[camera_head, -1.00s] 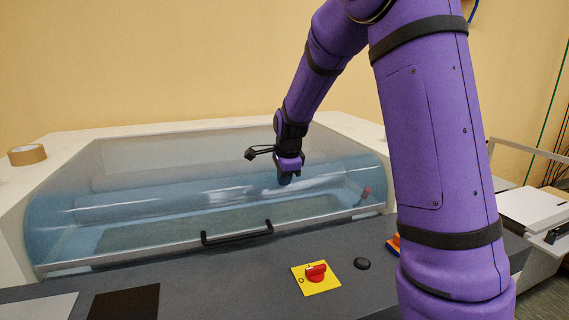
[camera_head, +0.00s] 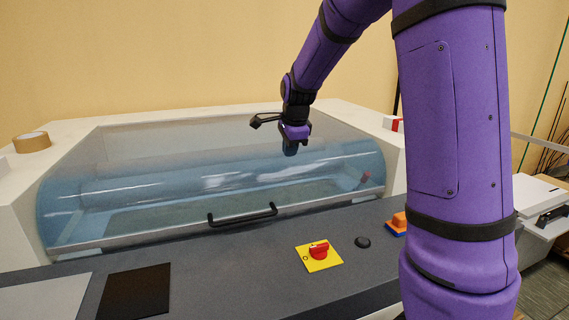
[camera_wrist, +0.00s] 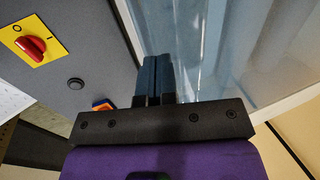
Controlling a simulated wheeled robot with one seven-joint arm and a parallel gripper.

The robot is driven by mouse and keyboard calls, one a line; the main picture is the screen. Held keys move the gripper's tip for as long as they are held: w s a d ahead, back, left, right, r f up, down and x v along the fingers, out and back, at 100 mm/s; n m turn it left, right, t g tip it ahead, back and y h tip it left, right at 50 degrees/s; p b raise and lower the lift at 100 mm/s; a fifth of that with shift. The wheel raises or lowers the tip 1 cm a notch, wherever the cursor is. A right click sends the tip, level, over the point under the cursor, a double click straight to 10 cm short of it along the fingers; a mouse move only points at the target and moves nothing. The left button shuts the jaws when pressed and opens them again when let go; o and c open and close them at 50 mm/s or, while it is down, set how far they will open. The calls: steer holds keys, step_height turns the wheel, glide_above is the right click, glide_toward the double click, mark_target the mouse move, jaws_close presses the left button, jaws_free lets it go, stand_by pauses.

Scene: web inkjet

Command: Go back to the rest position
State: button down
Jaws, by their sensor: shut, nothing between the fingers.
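My gripper (camera_head: 290,149) hangs from my purple arm above the clear curved cover (camera_head: 215,180) of the machine, pointing down. It looks apart from the cover. In the wrist view my gripper's two dark fingers (camera_wrist: 157,75) lie side by side, shut with nothing between them. The cover is down, with its black handle (camera_head: 243,215) along its front edge.
A red rotary switch (camera_head: 319,250) on a yellow plate and a black button (camera_head: 363,242) sit on the grey front panel (camera_head: 210,270). An orange and blue object (camera_head: 398,224) lies beside my arm. A tape roll (camera_head: 32,142) rests at the left.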

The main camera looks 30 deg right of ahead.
steer(key=v, duration=0.8)
steer(key=shift+s, duration=0.15)
steer(key=shift+s, duration=0.1)
steer(key=s+a+n, duration=0.3)
steer(key=s+n, duration=0.3)
steer(key=s, duration=0.4)
steer(key=s+a+n+t, duration=0.1)
steer(key=s+a+n, duration=0.2)
steer(key=s+n, duration=0.4)
steer(key=s+a+n, duration=0.4)
steer(key=s+n, duration=0.3)
steer(key=s, duration=0.5)
steer(key=shift+s+r+t+y, duration=0.3)
steer(key=shift+s+r, duration=0.05)
steer(key=shift+s, duration=0.05)
steer(key=shift+a, duration=0.1)
